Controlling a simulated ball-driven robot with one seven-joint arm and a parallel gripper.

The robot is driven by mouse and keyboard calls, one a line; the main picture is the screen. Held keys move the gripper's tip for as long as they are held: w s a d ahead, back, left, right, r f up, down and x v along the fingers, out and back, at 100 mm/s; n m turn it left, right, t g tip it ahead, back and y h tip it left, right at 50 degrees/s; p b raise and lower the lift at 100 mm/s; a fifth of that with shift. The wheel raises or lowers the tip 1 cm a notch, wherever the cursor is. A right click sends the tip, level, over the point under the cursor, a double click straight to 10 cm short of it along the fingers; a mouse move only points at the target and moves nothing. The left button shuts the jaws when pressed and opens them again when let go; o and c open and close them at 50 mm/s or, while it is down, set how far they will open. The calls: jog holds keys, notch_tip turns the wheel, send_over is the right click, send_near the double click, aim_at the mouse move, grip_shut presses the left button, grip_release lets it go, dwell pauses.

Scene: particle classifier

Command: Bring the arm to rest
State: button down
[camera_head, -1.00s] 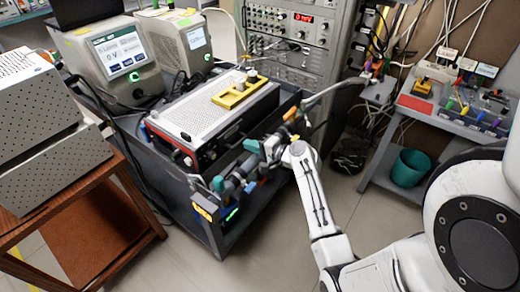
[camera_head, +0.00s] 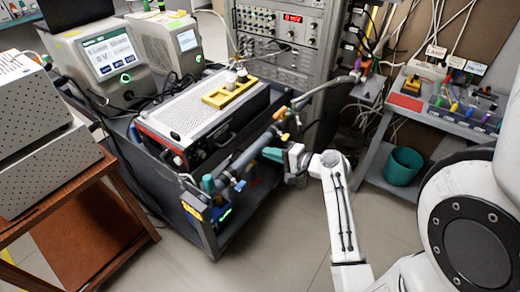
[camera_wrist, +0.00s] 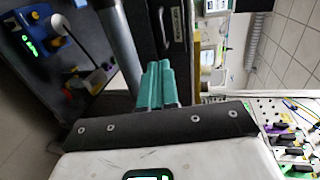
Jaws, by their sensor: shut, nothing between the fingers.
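My gripper (camera_head: 274,154) is in the head view at the end of my white arm, near the front right edge of the dark cart. Its teal fingers point left toward the grey pipe on the cart's front side. In the wrist view my gripper (camera_wrist: 155,68) shows its teal fingers side by side, closed together with nothing between them. The grey pipe (camera_head: 253,150) lies close to the fingertips in the head view; whether they touch is unclear. The pipe also shows in the wrist view (camera_wrist: 121,42), beside the fingers.
The cart (camera_head: 210,240) carries a perforated metal case (camera_head: 190,115) with a yellow holder (camera_head: 228,93) on top. A brown wooden stand (camera_head: 120,205) is at left. A teal bin (camera_head: 403,166) stands under the grey bench (camera_head: 450,125) at right. Open floor lies in front of the cart.

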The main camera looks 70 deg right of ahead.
jog(key=shift+s, duration=0.2)
jog(key=w+a+f+n+g+y, duration=0.1)
jog(key=a+f+n+g+y, duration=0.3)
jog(key=a, duration=0.5)
jog(key=w+a+f+n+g+y, duration=0.15)
jog(key=a+f+n, duration=0.35)
jog(key=a, duration=0.5)
jog(key=s+a+n+g+h, duration=0.2)
jog(key=s+a+n+g, duration=0.6)
jog(key=s+a+n, duration=0.2)
jog(key=shift+s+r+n, duration=0.15)
jog(key=shift+s+n, duration=0.35)
jog(key=shift+s, duration=0.3)
jog(key=shift+g+h, duration=0.25)
